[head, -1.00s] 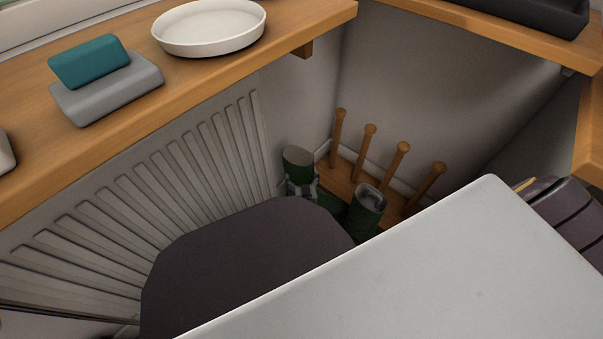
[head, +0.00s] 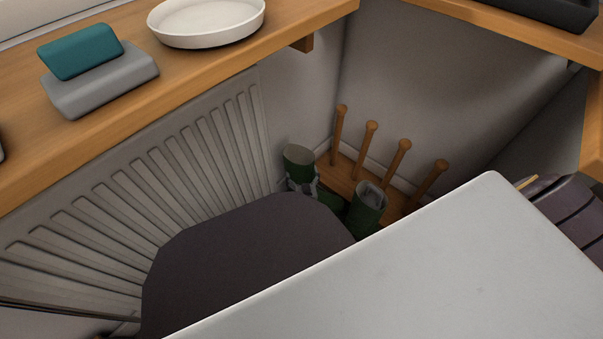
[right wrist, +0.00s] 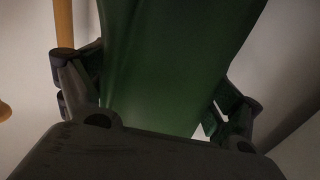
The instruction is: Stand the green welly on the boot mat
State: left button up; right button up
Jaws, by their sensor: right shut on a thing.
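Two green wellies show low in the corner in the head view. The left green welly (head: 299,157) has a pale top and grey gripper fingers across its shaft. The other green welly (head: 369,213) stands a little nearer, with its open top showing. My right gripper (head: 307,187) is shut on the left welly's shaft. In the right wrist view the green shaft (right wrist: 175,60) fills the space between the fingers of my right gripper (right wrist: 160,105). The welly's sole is hidden, so I cannot tell what it touches. My left gripper is out of view. I cannot make out the boot mat.
A wooden rack with several upright pegs (head: 371,140) stands right behind the wellies. A ribbed radiator (head: 190,160) lines the left wall. A wooden shelf (head: 200,85) above it holds a white dish (head: 205,25) and teal and grey blocks (head: 80,52). A black tray (head: 540,10) sits top right.

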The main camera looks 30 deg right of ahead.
jog(key=shift+w+f, duration=0.1)
jog(key=shift+f, duration=0.1)
dwell(0.3)
jog(key=o, duration=1.8)
jog(key=shift+f, duration=0.1)
